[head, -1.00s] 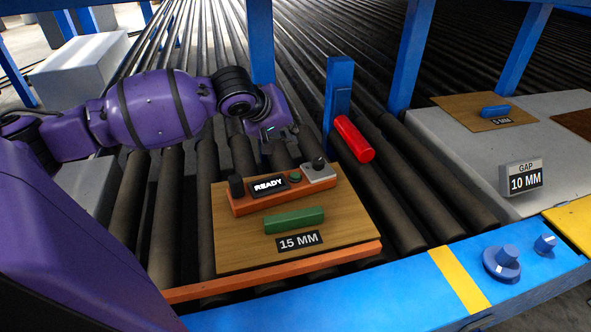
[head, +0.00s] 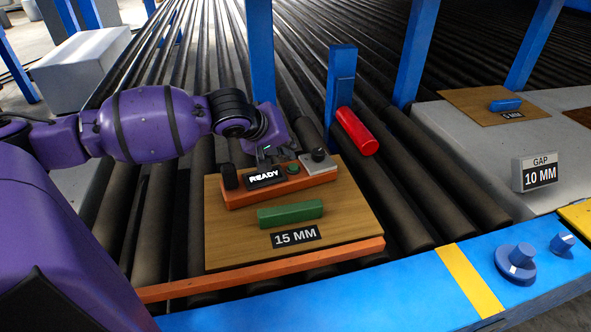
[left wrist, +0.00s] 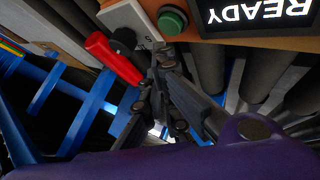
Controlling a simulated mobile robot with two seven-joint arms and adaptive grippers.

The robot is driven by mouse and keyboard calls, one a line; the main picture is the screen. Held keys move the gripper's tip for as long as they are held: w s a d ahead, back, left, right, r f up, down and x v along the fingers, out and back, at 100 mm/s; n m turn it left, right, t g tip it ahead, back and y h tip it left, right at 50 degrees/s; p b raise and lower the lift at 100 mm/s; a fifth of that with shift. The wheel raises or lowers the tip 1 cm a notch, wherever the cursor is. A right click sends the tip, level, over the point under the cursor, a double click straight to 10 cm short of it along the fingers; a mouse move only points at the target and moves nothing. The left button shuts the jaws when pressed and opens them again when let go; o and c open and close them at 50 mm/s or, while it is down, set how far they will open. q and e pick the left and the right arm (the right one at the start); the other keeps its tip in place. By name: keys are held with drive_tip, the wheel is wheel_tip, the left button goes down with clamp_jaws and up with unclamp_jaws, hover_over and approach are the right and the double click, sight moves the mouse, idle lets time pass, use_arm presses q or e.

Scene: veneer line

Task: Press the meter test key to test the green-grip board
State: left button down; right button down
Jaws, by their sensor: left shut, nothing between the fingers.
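The green-grip board (head: 225,240), labelled 15 MM, lies on the rollers with its green grip (head: 290,214) across it. An orange meter (head: 285,190) sits on its far part, with a display (head: 264,177) reading READY. The green key (head: 293,169) is right of the display; in the left wrist view the key (left wrist: 172,20) shows at the top. My left gripper (head: 270,152) is just beyond the meter, close to the key; its fingers (left wrist: 160,60) are shut and empty. Whether they touch the meter is unclear. My right gripper is not in view.
A red cylinder (head: 356,131) lies beside a blue post (head: 341,85) to the right. A board with a blue grip (head: 505,104), labelled 5 MM, lies on the grey table (head: 455,140). A gap display (head: 535,172) reads 10 MM. Blue knobs (head: 520,257) sit on the front rail.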

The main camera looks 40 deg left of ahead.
use_arm(q)
drive_tip(key=shift+f, duration=0.4)
idle(1.0)
drive_tip(key=shift+f, duration=0.4)
